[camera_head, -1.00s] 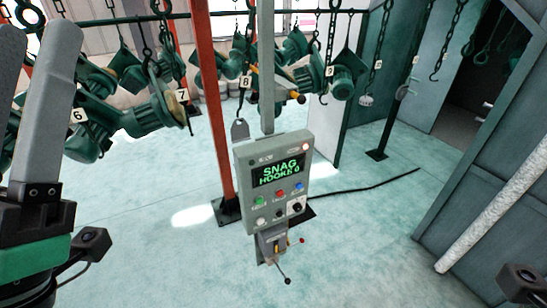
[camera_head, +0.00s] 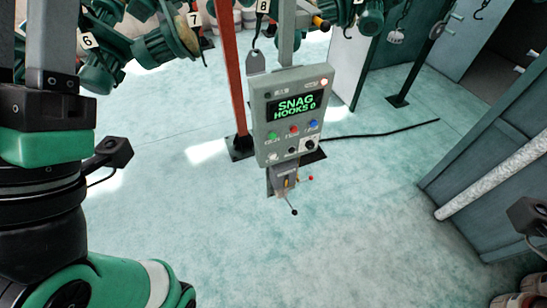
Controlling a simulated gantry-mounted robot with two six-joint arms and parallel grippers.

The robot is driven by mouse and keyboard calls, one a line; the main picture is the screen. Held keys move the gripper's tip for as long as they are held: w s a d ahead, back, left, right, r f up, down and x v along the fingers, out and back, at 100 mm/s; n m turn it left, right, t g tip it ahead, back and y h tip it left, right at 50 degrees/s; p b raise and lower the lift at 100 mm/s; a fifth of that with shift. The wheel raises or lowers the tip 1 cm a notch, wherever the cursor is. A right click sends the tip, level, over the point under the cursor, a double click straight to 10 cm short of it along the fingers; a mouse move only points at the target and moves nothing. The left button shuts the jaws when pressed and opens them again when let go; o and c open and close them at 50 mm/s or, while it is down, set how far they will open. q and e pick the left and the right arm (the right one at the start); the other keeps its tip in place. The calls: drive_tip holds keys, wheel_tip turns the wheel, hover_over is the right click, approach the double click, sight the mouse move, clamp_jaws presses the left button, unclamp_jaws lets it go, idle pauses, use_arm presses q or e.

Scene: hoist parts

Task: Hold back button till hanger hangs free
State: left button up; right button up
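A grey control box (camera_head: 294,117) hangs on a post, its screen (camera_head: 297,106) reading "SNAG HOOKS 0". Below the screen are a green button (camera_head: 271,136), a red button (camera_head: 294,131), a blue button (camera_head: 313,124) and a dark knob (camera_head: 309,145). Their labels are too small to read, so I cannot tell which is the back button. Green hoist parts (camera_head: 150,48) with number tags hang at the top, partly cut off. My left gripper (camera_head: 33,40) stands at the left, well away from the box, its two fingers apart and its tips cut off. My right gripper is out of view.
A red post (camera_head: 232,80) stands behind the box, left of it. A black cable (camera_head: 385,131) runs right across the floor. Teal panels (camera_head: 490,165) and a pale pipe (camera_head: 495,180) stand at right. The front floor is clear.

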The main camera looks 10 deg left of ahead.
use_arm(q)
drive_tip(key=shift+c, duration=0.3)
clamp_jaws()
idle(1.4)
